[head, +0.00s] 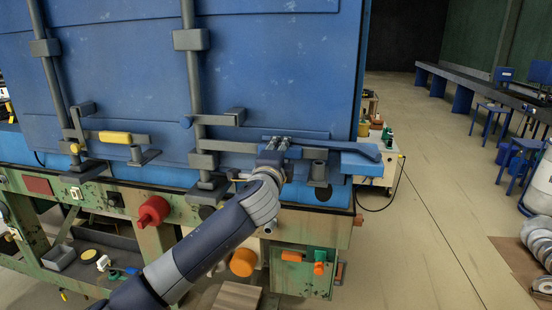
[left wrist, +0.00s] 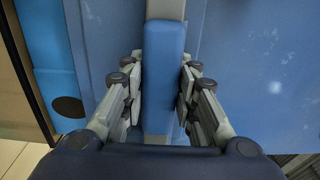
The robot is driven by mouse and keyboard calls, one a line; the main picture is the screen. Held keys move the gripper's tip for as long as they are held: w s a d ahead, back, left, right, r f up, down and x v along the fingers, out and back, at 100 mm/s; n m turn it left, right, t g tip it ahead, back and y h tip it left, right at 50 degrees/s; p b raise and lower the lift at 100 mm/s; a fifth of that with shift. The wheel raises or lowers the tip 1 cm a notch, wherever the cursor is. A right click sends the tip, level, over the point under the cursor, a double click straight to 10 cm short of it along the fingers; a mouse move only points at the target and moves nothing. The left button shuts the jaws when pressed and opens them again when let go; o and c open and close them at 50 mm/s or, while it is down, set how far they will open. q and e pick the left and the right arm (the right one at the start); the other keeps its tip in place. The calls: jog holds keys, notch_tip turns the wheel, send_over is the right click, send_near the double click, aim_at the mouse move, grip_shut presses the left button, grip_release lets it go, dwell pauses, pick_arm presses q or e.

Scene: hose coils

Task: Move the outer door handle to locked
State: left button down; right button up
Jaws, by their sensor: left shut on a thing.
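The outer door handle is a grey bar (head: 228,146) running roughly level to the right from the right-hand vertical locking rod (head: 194,80) on the blue door. Its blue grip (left wrist: 163,72) stands between my finger pads in the left wrist view. My left gripper (head: 275,146) is shut on this grip, with a finger on each side (left wrist: 162,88). In the head view the gripper hides much of the grip. A grey bracket (head: 318,170) sits just right of my gripper. My right gripper is not in view.
A second handle with a yellow grip (head: 115,137) lies level on the left rod (head: 48,60). A blue bar (head: 352,148) juts out right of my gripper. Below are a red knob (head: 152,211) and an orange knob (head: 243,262). The floor (head: 425,220) at right is open.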

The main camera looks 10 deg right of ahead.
pick_arm(q)
jog(key=shift+a+r, duration=0.1)
jog(key=shift+r, duration=0.05)
jog(key=c, duration=1.2)
grip_release()
jog(key=shift+w, duration=0.1)
jog(key=shift+c, duration=0.2)
jog(key=shift+w, duration=0.1)
jog(key=shift+s+a+f, duration=0.15)
jog(key=shift+s+f, duration=0.05)
jog(key=shift+s, duration=0.6)
jog(key=v, duration=1)
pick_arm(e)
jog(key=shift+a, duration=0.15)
pick_arm(q)
jog(key=shift+s+a, duration=0.1)
